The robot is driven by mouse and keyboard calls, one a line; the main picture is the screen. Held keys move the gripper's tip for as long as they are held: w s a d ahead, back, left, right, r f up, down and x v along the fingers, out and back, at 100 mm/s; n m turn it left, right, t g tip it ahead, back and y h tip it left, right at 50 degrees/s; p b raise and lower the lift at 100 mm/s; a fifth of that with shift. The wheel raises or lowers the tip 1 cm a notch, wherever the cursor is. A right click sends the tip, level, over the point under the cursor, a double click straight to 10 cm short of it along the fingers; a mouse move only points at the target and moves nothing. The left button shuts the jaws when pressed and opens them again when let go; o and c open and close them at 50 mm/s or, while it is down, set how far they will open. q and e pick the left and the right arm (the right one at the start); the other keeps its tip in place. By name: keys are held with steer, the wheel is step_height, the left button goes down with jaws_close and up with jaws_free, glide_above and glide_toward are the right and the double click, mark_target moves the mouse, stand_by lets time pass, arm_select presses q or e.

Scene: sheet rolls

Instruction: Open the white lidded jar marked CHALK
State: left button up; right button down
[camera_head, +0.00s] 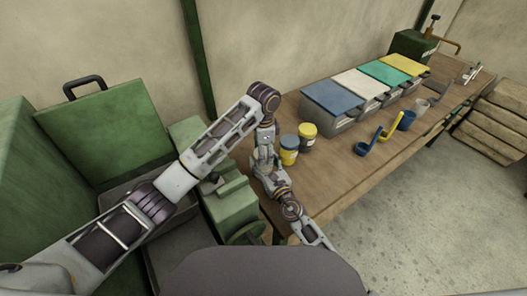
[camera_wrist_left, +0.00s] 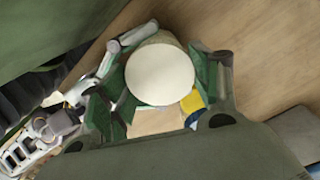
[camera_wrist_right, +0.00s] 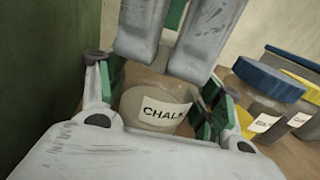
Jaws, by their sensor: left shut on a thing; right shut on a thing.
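The CHALK jar (camera_wrist_right: 150,92) stands between the fingers of my right gripper (camera_wrist_right: 162,105), which is shut on its body, with the label facing the right wrist camera. Its round white lid (camera_wrist_left: 160,75) shows from above in the left wrist view, between the fingers of my left gripper (camera_wrist_left: 160,90), which is shut on it. In the right wrist view the left gripper's fingers come down from above and hide the lid. I see no gap between lid and jar. In the head view my arms mostly hide the jar.
Green machinery (camera_head: 230,205) is close on the left. The table's front right is clear.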

arm_select(q)
steer(key=o, duration=1.1)
steer(key=shift+r, duration=2.3)
steer(key=shift+c, duration=0.2)
